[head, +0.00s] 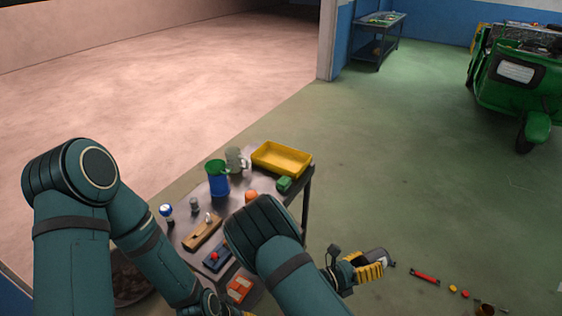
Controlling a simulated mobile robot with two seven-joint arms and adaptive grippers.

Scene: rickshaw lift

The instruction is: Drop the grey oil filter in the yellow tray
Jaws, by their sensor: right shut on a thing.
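The yellow tray (281,170) sits on the far right corner of the metal table, and its inside looks empty. My right gripper (369,268), with yellow fingers, is to the right of the table, out over the floor. It is shut on a dark grey rounded thing (377,255) that looks like the grey oil filter; the fingers hide part of it. The tray is up and to the left of the gripper in the picture.
On the table (223,206) stand a blue and green container (217,180), a grey mug (236,160), a green block (284,184), an orange ball (251,196) and a wooden plane (203,232). A red tool (425,276) lies on the floor at right. A green rickshaw (512,75) stands behind.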

